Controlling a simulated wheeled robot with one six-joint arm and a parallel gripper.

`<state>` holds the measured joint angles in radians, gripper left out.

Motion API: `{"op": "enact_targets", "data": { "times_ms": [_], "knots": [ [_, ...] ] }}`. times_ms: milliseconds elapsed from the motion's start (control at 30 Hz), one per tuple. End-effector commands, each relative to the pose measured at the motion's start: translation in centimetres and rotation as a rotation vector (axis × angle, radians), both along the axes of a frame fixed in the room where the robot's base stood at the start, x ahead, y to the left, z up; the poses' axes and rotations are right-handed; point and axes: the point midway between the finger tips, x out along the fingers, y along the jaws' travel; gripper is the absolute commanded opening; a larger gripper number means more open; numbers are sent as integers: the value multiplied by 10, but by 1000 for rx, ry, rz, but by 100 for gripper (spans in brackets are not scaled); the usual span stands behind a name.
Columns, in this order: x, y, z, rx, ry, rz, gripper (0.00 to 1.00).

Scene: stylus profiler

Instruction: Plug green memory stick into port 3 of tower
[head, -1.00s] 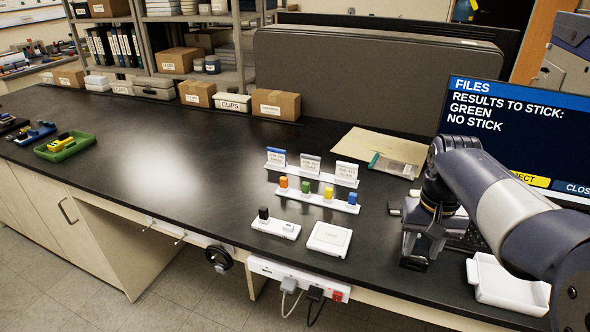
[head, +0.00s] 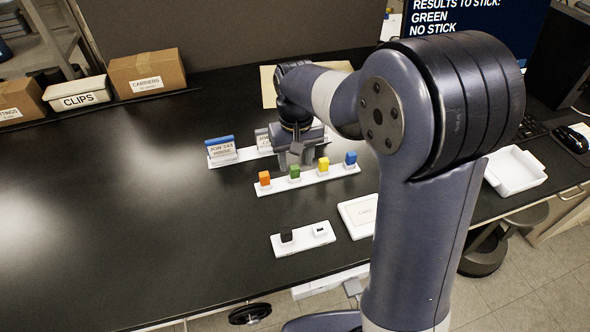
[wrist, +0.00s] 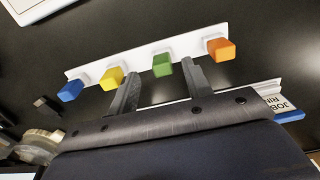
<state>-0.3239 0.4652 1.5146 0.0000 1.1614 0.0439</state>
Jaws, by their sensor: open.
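The green memory stick (head: 295,172) stands upright in a white rack (head: 310,179), between an orange stick (head: 264,178) and a yellow stick (head: 323,164). My gripper (head: 303,162) is just behind the rack in the head view, close to the green stick. In the wrist view the open fingers (wrist: 161,76) point at the rack. A dark box at the right edge (head: 560,60) may be the tower; no ports are visible.
A blue stick (head: 350,158) stands at the rack's right end. Behind is a row of job cards (head: 221,150). A white tray (head: 515,172) is at right.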

Motion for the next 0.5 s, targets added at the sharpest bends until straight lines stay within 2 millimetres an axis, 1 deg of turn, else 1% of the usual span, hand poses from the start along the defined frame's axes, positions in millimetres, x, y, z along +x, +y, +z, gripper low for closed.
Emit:
{"op": "enact_targets", "data": {
  "times_ms": [100,200,300,467,500],
  "knots": [
    [0,-1,-19,-1,5,-1,47],
    [0,-1,-29,-1,3,0,47],
    [0,-1,-33,0,1,0,47],
    [0,-1,-33,0,0,0,47],
    [0,-1,-33,0,0,0,46]
  ]
}}
